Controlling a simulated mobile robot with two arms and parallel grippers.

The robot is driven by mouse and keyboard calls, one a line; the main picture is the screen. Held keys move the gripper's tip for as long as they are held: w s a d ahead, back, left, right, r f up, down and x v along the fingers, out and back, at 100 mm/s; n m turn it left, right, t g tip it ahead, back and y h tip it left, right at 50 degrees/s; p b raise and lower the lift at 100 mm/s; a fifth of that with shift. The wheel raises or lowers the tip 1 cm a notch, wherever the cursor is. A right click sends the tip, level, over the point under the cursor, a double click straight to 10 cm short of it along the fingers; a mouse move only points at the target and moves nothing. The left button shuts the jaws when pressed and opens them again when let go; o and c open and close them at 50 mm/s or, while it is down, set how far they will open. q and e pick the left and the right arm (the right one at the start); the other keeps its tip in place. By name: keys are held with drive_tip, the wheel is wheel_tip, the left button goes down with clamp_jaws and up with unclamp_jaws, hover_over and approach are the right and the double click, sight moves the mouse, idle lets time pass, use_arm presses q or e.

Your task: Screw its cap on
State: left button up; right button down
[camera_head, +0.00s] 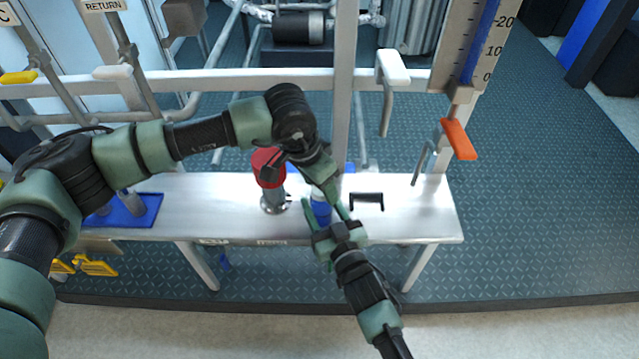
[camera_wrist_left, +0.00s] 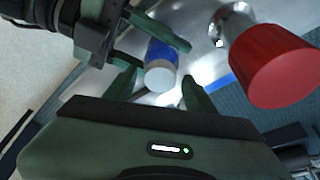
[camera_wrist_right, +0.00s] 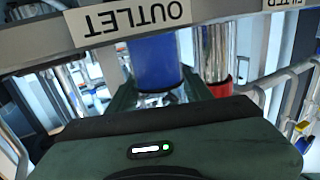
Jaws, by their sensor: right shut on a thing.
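My right gripper (camera_head: 325,222) comes from the front and is shut on the blue body. The blue body (camera_wrist_right: 160,62) shows between its fingers in the right wrist view. My left gripper (camera_head: 335,195) points down from above, close to the bottle. In the left wrist view its fingers (camera_wrist_left: 160,88) are apart, with the white top (camera_wrist_left: 160,76) lying between and beyond them, with gaps. I cannot tell whether the white top is a seated cap.
A steel fitting with a red top (camera_head: 268,168) stands just left of the bottle. A black bracket (camera_head: 367,200) is to the right on the bench (camera_head: 425,215). A blue tray (camera_head: 130,210) holds metal parts at the left. Pipes and an orange lever (camera_head: 459,139) are behind.

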use_arm(q)
drive_tip(key=shift+r, duration=0.1)
drive_tip(key=shift+r, duration=2.2)
drive_tip(key=shift+c, duration=0.2)
